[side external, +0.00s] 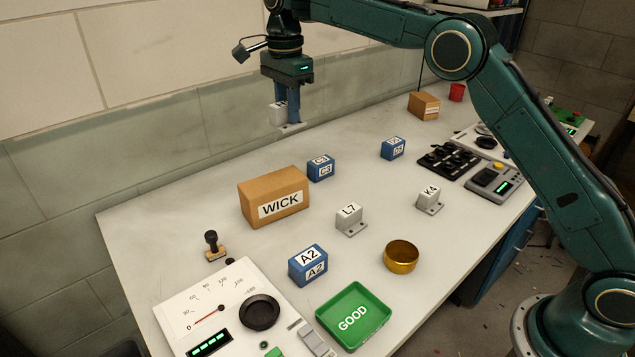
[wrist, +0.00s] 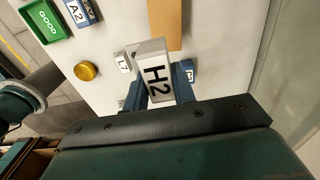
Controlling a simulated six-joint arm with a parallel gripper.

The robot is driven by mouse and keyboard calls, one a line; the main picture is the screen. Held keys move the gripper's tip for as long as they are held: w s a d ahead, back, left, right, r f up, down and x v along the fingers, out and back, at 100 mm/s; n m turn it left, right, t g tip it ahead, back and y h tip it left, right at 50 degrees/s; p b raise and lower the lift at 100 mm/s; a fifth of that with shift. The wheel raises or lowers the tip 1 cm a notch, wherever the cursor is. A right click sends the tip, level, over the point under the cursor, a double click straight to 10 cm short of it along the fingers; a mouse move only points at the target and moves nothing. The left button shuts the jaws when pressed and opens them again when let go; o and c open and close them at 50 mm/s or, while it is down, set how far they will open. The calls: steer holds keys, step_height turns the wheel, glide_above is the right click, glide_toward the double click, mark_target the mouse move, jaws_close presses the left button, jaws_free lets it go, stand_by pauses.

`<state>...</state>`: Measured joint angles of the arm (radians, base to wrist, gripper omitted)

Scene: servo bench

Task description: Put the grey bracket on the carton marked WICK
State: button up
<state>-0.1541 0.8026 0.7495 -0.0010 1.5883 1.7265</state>
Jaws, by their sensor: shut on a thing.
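The carton marked WICK (side external: 274,197) is a brown box standing on the left part of the bench in the side view. Its top is bare. It shows in part at the top of the wrist view (wrist: 167,22). My gripper (side external: 288,112) is shut on a grey bracket (side external: 278,113), held in the air above the back of the bench, behind the carton and apart from it. In the wrist view the held bracket (wrist: 154,75) shows the mark H2 between the fingers. Two other grey brackets, L7 (side external: 350,219) and K4 (side external: 429,199), stand on the bench.
Blue blocks C3 (side external: 321,168) and A2 (side external: 308,265) stand near the carton, and another blue block (side external: 393,148) is farther back. A brass bowl (side external: 401,257), green GOOD tray (side external: 353,317), stamp (side external: 213,246) and dial panel (side external: 235,312) are nearer. A wall runs behind.

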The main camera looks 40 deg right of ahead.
glide_above(292, 179)
step_height(292, 179, down, 9)
steer(key=shift+w+f, duration=0.1)
steer(key=shift+f, duration=0.1)
steer(key=shift+f, duration=0.1)
steer(key=shift+f, duration=2)
steer(key=shift+f, duration=0.1)
steer(key=o, duration=1)
step_height(292, 179, up, 11)
steer(key=shift+r, duration=0.65)
